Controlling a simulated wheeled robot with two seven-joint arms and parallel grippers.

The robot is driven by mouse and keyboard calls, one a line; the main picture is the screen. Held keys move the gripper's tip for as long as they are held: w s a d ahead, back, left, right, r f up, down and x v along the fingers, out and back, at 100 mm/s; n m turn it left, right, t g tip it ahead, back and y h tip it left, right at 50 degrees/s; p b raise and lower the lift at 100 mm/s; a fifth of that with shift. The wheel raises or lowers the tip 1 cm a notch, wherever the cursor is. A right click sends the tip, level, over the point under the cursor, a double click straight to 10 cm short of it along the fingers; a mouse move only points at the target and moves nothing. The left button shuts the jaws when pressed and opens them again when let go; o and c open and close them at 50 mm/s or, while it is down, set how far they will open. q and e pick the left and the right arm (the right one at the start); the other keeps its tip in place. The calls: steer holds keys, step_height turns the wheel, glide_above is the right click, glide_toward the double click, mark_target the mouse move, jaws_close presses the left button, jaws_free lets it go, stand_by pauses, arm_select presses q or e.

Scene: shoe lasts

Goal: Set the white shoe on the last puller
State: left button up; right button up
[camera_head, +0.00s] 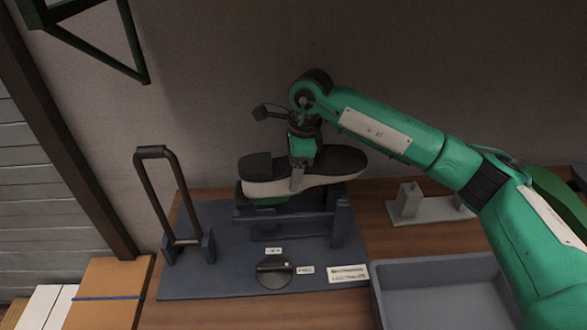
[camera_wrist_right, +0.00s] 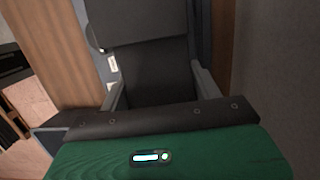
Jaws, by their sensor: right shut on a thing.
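The white shoe (camera_head: 323,182), with a dark sole facing up, lies sole-up and roughly level over the cradle of the last puller (camera_head: 287,235). A green part shows under its heel end at the left. My right gripper (camera_head: 297,180) is shut on the shoe at its middle from above. In the right wrist view the dark sole (camera_wrist_right: 155,75) fills the middle between the fingers. Whether the shoe rests on the cradle or hangs just above it, I cannot tell. My left gripper is not in view.
The puller's base plate (camera_head: 190,285) carries a tall dark lever handle (camera_head: 160,152) at the left and a round knob (camera_head: 275,272) in front. A grey tray (camera_head: 440,268) stands at front right, with a grey stand (camera_head: 407,203) behind it. Boxes (camera_head: 105,285) lie at left.

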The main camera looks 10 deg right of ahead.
steer(key=shift+f, duration=0.1)
stand_by(0.6)
steer(key=shift+s+d+f+b, duration=0.15)
steer(key=shift+d+f+b, duration=0.25)
steer(key=shift+b, duration=0.35)
steer(key=shift+d+f, duration=0.1)
steer(key=shift+d, duration=0.05)
steer(key=o, duration=1.7)
steer(key=shift+s, duration=0.1)
steer(key=shift+w+a+r+p, duration=0.1)
steer(key=shift+a+r+p, duration=0.2)
steer(key=shift+r, duration=0.5)
steer(key=shift+w+a+r+p, duration=0.15)
steer(key=shift+r+p, duration=0.2)
steer(key=shift+r, duration=0.45)
steer(key=shift+a+r+p, duration=0.2)
steer(key=shift+r+p, duration=0.15)
steer(key=shift+r, duration=0.45)
steer(key=shift+d+r+p, duration=0.1)
steer(key=shift+r+p, duration=0.7)
steer(key=shift+r, duration=1)
